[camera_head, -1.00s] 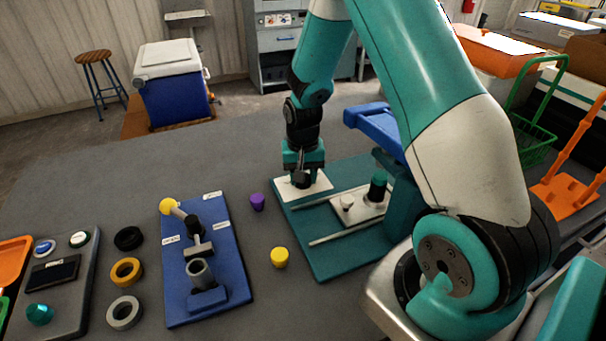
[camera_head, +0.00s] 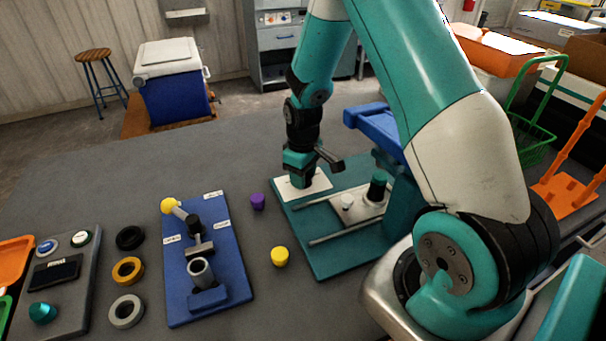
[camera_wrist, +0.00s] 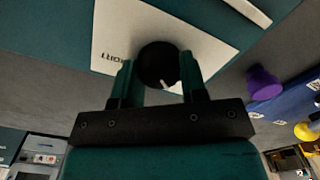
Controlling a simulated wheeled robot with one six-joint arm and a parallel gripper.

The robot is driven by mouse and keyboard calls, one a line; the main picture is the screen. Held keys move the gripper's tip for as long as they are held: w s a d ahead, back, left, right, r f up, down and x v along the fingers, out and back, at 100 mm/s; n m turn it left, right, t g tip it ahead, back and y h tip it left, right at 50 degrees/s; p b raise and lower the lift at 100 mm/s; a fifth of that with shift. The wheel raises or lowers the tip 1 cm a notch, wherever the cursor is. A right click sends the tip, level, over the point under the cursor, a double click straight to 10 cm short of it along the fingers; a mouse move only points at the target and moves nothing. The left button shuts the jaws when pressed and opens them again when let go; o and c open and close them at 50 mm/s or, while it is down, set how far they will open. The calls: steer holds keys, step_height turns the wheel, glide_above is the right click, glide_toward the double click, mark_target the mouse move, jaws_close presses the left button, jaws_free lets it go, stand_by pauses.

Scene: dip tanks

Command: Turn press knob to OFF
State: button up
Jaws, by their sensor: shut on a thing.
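The press knob (camera_wrist: 156,62) is a round black knob on a white plate (camera_wrist: 215,48). It sits between the two fingers of my gripper (camera_wrist: 158,72) in the wrist view, and the gripper is shut on it. A white pointer mark on the knob faces down toward the gripper palm, slightly right. A small dark label, too small to read surely, is left of the knob on the plate. In the head view, my gripper (camera_head: 300,184) points down at the white plate (camera_head: 321,180) at the back left of the teal press board (camera_head: 345,252); it hides the knob there.
A purple piece (camera_head: 258,201) and a yellow piece (camera_head: 280,256) stand left of the board. A blue board (camera_head: 225,260) with a clamp lies farther left.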

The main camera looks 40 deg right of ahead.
steer(key=shift+n, duration=0.9)
steer(key=o, duration=0.9)
step_height(320, 180, up, 18)
steer(key=shift+f+b, duration=0.25)
steer(key=shift+b, duration=0.25)
